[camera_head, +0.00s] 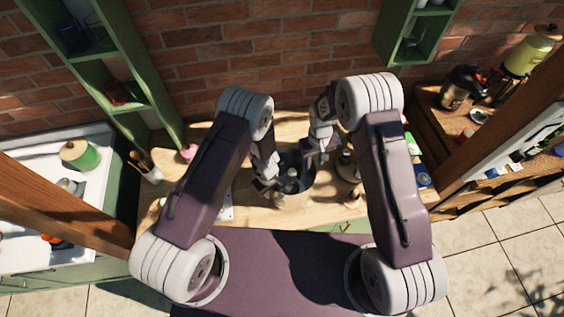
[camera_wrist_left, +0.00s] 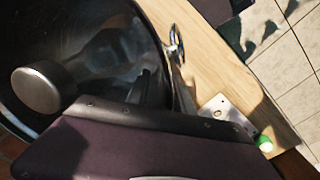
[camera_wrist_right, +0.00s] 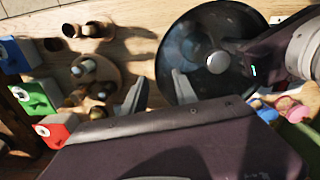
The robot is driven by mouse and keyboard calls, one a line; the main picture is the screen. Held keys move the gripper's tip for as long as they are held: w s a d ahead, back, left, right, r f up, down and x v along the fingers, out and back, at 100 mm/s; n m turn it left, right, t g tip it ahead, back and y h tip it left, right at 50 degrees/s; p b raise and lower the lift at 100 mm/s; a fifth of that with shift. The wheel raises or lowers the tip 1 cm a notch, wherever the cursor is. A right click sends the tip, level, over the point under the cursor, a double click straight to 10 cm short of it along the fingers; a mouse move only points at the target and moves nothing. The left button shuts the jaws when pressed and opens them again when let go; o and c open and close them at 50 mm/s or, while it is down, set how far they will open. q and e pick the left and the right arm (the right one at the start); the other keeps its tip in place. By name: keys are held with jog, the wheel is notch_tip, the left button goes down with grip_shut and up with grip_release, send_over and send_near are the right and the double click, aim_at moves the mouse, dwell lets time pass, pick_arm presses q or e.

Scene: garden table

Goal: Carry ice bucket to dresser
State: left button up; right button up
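The ice bucket (camera_head: 309,180) is a dark, glossy round vessel standing on the wooden table between my two arms; it also shows in the left wrist view (camera_wrist_left: 146,44) and the right wrist view (camera_wrist_right: 181,54). A capped bottle stands inside it, and a ring handle (camera_wrist_left: 176,43) hangs on its side. My left gripper (camera_head: 268,184) is at the bucket's left side, its fingers close to the rim; whether they grip is unclear. My right gripper (camera_wrist_right: 158,95) is open at the bucket's other side, one finger overlapping the bucket wall and one outside it. No dresser is clearly identifiable.
A round wooden tray (camera_wrist_right: 72,72) with small bottles sits near the bucket. Blue, green and red boxes (camera_wrist_right: 38,95) line the table's right end. A utensil cup (camera_head: 152,175) stands at the left end. A brick wall and green shelves (camera_head: 110,60) rise behind.

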notch_tip(320, 180, up, 5)
jog(key=shift+s+a+r, duration=0.1)
jog(key=shift+r, duration=0.05)
dwell(0.4)
